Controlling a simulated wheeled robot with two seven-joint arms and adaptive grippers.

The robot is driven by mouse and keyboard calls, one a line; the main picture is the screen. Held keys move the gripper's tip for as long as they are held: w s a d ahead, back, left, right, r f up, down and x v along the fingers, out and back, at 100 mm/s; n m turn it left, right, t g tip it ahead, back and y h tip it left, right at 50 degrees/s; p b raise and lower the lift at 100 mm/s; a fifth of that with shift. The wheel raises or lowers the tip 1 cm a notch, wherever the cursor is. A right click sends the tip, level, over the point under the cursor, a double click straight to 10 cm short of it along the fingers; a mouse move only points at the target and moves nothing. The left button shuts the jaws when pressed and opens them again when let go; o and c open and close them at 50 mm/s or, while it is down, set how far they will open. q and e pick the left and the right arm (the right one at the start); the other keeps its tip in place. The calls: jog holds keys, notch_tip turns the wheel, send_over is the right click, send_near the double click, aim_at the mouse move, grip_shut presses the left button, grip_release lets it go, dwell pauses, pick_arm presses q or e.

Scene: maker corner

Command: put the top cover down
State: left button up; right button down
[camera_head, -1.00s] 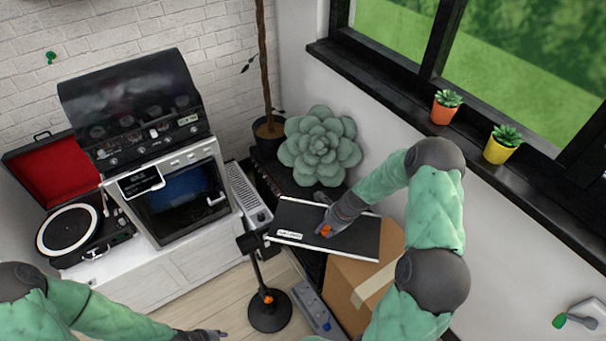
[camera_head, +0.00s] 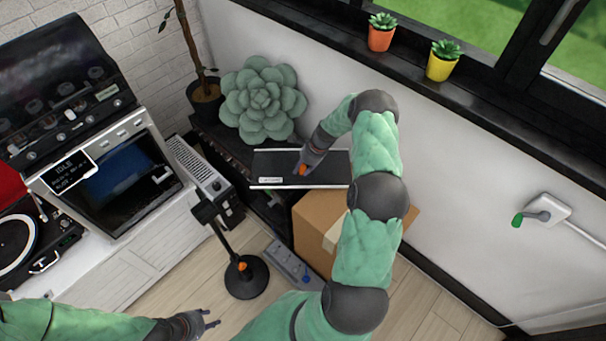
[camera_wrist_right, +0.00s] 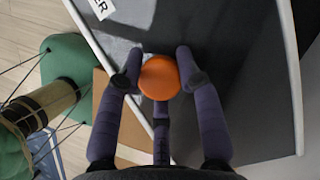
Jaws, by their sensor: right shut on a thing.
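The top cover (camera_head: 328,168) is a flat black panel with pale edges, a small white label and an orange knob. In the head view it is over the dark low bench, beside the big succulent and the cardboard box. My right gripper (camera_head: 303,170) is shut on its orange knob. In the right wrist view the fingers of my right gripper (camera_wrist_right: 160,75) close around the knob, with the cover (camera_wrist_right: 245,95) beneath. Whether the cover rests on something or hangs is unclear. My left gripper (camera_head: 212,321) is empty at the bottom left, its fingers apart.
A cardboard box (camera_head: 313,225) stands just in front of the cover. A large green succulent (camera_head: 262,100) is behind it. A black stand with a round base (camera_head: 246,278) and a power strip (camera_head: 290,262) are on the floor. A machine with a screen (camera_head: 115,185) stands left.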

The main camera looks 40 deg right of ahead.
jog(key=f+b, duration=0.1)
jog(key=f, duration=0.1)
jog(key=d+f+b, duration=0.1)
jog(key=f, duration=0.1)
jog(key=shift+w, duration=0.15)
jog(key=c, duration=0.8)
grip_release()
jog(key=shift+a, duration=0.1)
jog(key=shift+r, duration=0.15)
